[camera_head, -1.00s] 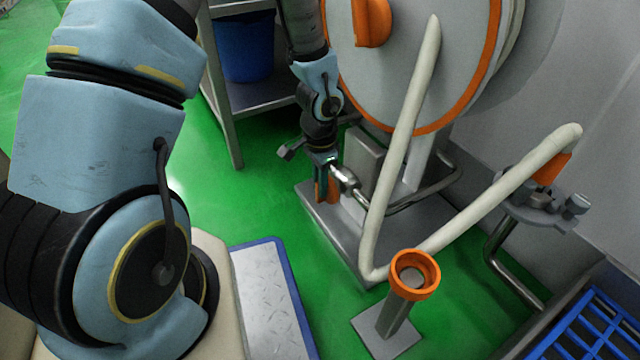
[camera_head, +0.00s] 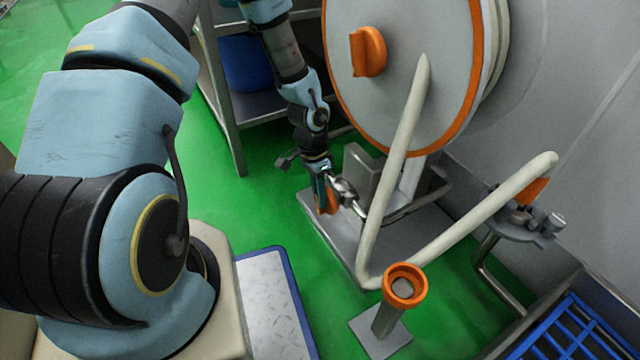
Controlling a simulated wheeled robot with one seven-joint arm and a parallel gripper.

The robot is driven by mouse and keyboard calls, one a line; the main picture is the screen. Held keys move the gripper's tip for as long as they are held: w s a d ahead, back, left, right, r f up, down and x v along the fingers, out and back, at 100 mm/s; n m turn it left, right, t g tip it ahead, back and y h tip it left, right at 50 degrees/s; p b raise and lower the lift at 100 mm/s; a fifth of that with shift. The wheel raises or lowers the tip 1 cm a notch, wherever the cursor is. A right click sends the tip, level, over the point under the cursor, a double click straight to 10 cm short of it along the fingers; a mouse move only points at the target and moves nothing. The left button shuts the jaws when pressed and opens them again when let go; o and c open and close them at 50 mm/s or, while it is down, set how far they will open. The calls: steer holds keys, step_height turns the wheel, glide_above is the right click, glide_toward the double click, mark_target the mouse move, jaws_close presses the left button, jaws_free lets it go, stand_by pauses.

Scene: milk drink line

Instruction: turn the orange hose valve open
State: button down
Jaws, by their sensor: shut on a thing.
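The orange valve handle (camera_head: 331,203) sits low at the left of the hose reel's base, beside a metal valve body (camera_head: 345,190). My gripper (camera_head: 323,180) reaches down from the upper left and is shut on the handle. Only part of the handle shows below the jaws, pointing down. The jaws themselves are small and dark here, so the exact grip is hard to see.
The hose reel (camera_head: 400,90) with its orange rim and orange knob (camera_head: 368,52) stands just right of my arm. A pale hose (camera_head: 392,170) hangs in front. An orange-topped post (camera_head: 404,286) stands nearer. A shelf with a blue bin (camera_head: 248,62) is behind left.

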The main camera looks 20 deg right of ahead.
steer(key=g+p, duration=0.1)
steer(key=p, duration=0.1)
steer(key=g+p, duration=0.1)
steer(key=p, duration=0.1)
steer(key=shift+w+a+r+h, duration=0.1)
steer(key=shift+w+h, duration=0.2)
steer(key=shift+w, duration=0.05)
steer(key=f+g+b, duration=0.1)
steer(key=g+b, duration=0.3)
steer(key=w+f+g+h+b, duration=0.1)
steer(key=g+b, duration=0.3)
steer(key=b, duration=0.1)
steer(key=f+g+h+b, duration=0.1)
steer(key=g+b, duration=0.3)
steer(key=g, duration=0.1)
steer(key=shift+w+a, duration=0.15)
steer(key=shift+w, duration=0.05)
steer(key=shift+r+g+b, duration=0.1)
steer(key=shift+g+b, duration=0.2)
steer(key=shift+b, duration=0.1)
steer(key=c, duration=0.9)
jaws_free()
steer(key=shift+o, duration=0.2)
